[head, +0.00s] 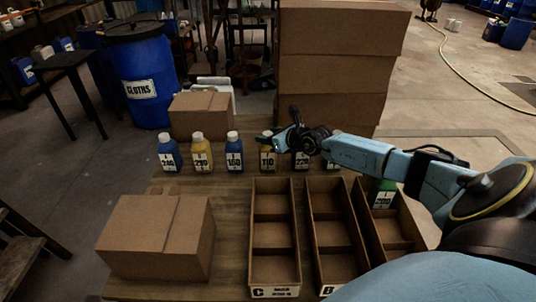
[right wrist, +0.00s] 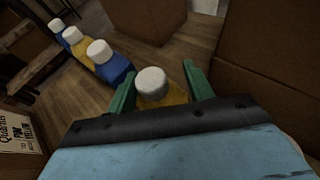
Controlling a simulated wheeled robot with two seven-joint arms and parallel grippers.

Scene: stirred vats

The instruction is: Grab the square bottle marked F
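Bottles with white caps stand in a row on the table: a blue one (head: 169,154), a yellow one (head: 201,154), a second blue one (head: 234,153), a second yellow one (head: 267,160) and a dark blue one (head: 301,161). Their labels carry a small mark above a number; I cannot read an F for certain. My right gripper (head: 274,141) is at the second yellow bottle. In the right wrist view its green fingers (right wrist: 160,88) are apart, on either side of that yellow bottle (right wrist: 176,94), with gaps visible. The arm partly hides bottles further right. My left gripper is out of view.
Cardboard boxes stand front left (head: 158,238), behind the row (head: 201,114) and stacked at the back (head: 335,70).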

